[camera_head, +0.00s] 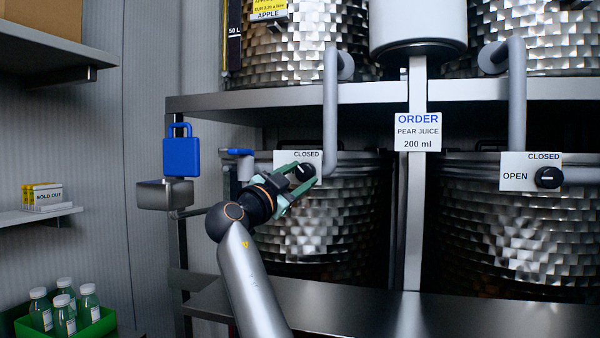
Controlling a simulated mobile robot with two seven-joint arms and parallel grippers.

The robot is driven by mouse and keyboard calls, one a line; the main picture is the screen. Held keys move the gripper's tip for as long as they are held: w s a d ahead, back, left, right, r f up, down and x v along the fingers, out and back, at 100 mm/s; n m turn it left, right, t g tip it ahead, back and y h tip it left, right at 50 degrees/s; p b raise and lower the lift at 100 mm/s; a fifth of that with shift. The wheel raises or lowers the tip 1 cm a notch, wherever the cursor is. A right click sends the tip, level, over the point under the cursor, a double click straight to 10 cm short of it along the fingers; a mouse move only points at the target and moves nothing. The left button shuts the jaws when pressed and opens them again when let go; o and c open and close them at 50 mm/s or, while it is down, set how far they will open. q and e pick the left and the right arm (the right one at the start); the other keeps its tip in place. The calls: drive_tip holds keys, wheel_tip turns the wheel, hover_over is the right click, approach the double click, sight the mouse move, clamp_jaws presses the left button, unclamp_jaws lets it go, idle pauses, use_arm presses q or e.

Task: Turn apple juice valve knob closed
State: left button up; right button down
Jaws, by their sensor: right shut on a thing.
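A black valve knob (305,171) stands at the foot of the left grey pipe, in front of a white plate (310,156) marked CLOSED. The rest of that plate's text is hidden by my gripper. A yellow and blue APPLE sign (268,10) hangs on the upper tank above this side. My right gripper (302,173) has its teal fingers around this knob and is shut on it. The knob's exact angle is hard to tell. My left gripper is not in view.
A second black knob (548,177) with an OPEN/CLOSED plate is at the right. An ORDER sign (418,132) reads PEAR JUICE 200 ml. A blue padlock-shaped piece (181,156) is left of my arm. A green crate (97,328) of bottles stands at lower left.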

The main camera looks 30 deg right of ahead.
drive_tip(key=m+p, duration=0.1)
drive_tip(key=m+g+p, duration=0.1)
drive_tip(key=m, duration=0.1)
drive_tip(key=m+y+p, duration=0.1)
drive_tip(key=m, duration=0.1)
drive_tip(key=shift+w+r+g, duration=0.1)
drive_tip(key=shift+r+g, duration=0.3)
drive_tip(key=shift+a+m+g+y+p, duration=0.1)
drive_tip(key=shift+m+g+y+p, duration=0.45)
drive_tip(key=shift+m+p, duration=1.25)
drive_tip(key=shift+m, duration=0.4)
drive_tip(key=shift+c, duration=1.5)
unclamp_jaws()
drive_tip(key=b+v, duration=0.3)
drive_tip(key=v, duration=0.9)
drive_tip(key=shift+a, duration=0.25)
